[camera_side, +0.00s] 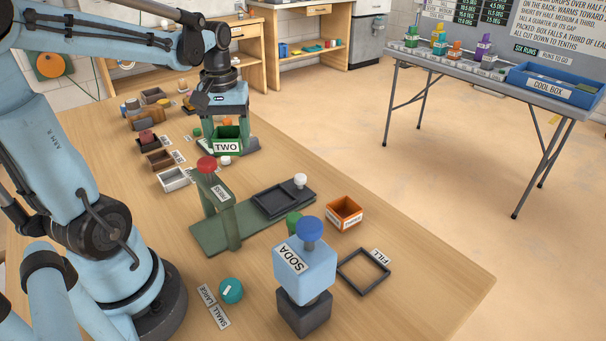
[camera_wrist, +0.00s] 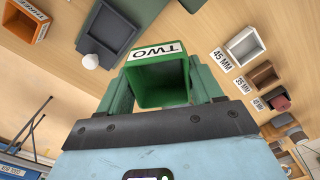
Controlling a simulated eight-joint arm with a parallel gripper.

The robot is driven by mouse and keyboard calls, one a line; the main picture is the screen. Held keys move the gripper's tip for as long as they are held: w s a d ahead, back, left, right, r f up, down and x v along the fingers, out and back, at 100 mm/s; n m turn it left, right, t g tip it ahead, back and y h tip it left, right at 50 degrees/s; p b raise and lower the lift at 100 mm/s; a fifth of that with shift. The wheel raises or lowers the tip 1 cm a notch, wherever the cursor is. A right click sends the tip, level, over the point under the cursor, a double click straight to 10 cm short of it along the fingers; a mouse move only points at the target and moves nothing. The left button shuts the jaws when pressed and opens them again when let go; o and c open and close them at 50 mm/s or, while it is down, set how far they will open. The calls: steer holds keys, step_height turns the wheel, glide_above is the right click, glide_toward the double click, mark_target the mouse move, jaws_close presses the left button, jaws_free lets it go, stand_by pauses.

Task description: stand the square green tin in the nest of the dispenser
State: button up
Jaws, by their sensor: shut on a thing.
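My gripper (camera_side: 228,143) is shut on the square green tin (camera_side: 226,132), labelled TWO, toward the far end of the wooden table. In the wrist view the tin (camera_wrist: 162,86) sits between both fingers, its open, empty inside facing the camera. I cannot tell how far its base is from the table. The dispenser (camera_side: 306,268) is a light-blue block labelled SODA, with a blue knob, on a dark base at the front. A dark square frame labelled FILL (camera_side: 363,271) lies flat and empty to its right; it looks like the nest. My gripper is well behind both.
A green press stand (camera_side: 222,215) with a red knob and dark square tray (camera_side: 275,200) stands between gripper and dispenser. An orange box (camera_side: 344,212) sits right of it. A teal dial (camera_side: 231,290) is at front left. Small bins (camera_side: 174,179) line the left side.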

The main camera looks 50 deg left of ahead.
mark_target(192, 195)
steer(key=s+a+f+n, duration=0.3)
steer(key=s+a+n, duration=0.4)
steer(key=s, duration=0.1)
steer(key=shift+s+a+f, duration=0.1)
steer(key=shift+f, duration=2.4)
steer(key=shift+s+a+f, duration=0.1)
steer(key=shift+f, duration=2.4)
steer(key=shift+f, duration=0.1)
steer(key=o, duration=1)
steer(key=shift+o, duration=0.2)
step_height(192, 195, up, 12)
steer(key=w+d+m+t, duration=0.3)
steer(key=w+d+m, duration=0.2)
steer(key=d+m, duration=0.3)
steer(key=w+d+r+m+t, duration=0.1)
steer(key=w+d+m+t, duration=0.3)
steer(key=d+m, duration=0.5)
steer(key=w+d, duration=0.1)
steer(key=d, duration=0.5)
steer(key=shift+r+m, duration=0.2)
steer(key=shift+m, duration=0.1)
